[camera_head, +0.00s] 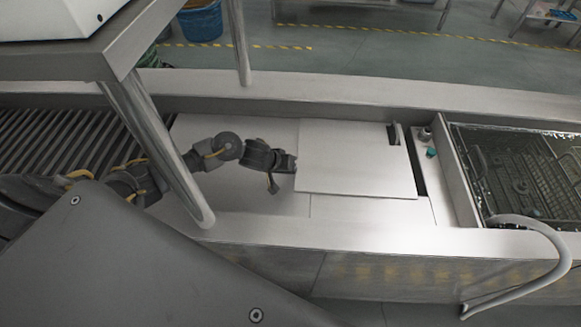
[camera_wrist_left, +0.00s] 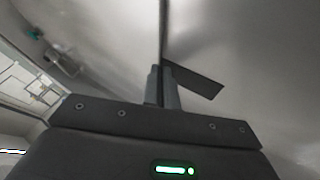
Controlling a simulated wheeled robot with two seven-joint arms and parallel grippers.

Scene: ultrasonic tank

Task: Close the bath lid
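The bath lid (camera_head: 350,160) is a flat, pale metal panel over the counter in the head view. A narrow dark gap shows along its right side, and a small black fitting (camera_head: 394,133) stands near its far right corner. My left gripper (camera_head: 293,163) is at the lid's left edge. In the left wrist view my left gripper's fingers (camera_wrist_left: 163,88) are close together around a thin edge, seen as a vertical line, which appears to be the lid. A dark flat strip (camera_wrist_left: 197,79) shows beside them. The lid's exact tilt is hard to tell. My right gripper is not in view.
An open basin with a wire basket (camera_head: 510,170) lies to the right, with a curved grey pipe (camera_head: 530,225) in front. A small teal knob (camera_head: 431,152) sits beside the basin. A metal post (camera_head: 165,150) and shelf stand at the left, near my left arm, above a roller conveyor (camera_head: 60,135).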

